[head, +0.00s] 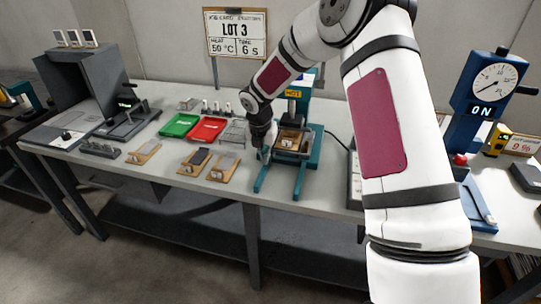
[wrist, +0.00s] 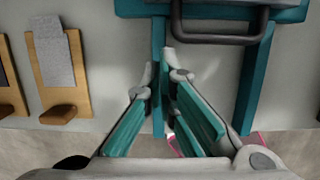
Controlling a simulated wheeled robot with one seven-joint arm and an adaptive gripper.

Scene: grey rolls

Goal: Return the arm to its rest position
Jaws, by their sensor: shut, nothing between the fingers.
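My white arm reaches across the right half of the head view. Its gripper (head: 264,154) is low over the bench, beside the front of the teal press stand (head: 299,182). Whether the fingers touch the stand cannot be told.
The bench (head: 231,195) carries several wooden boards (head: 195,160) with grey pieces, a green tray (head: 179,126) and a red tray (head: 207,129). A blue gauge press (head: 482,104) stands at the right. Another board (wrist: 77,77) lies left of my gripper in the wrist view.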

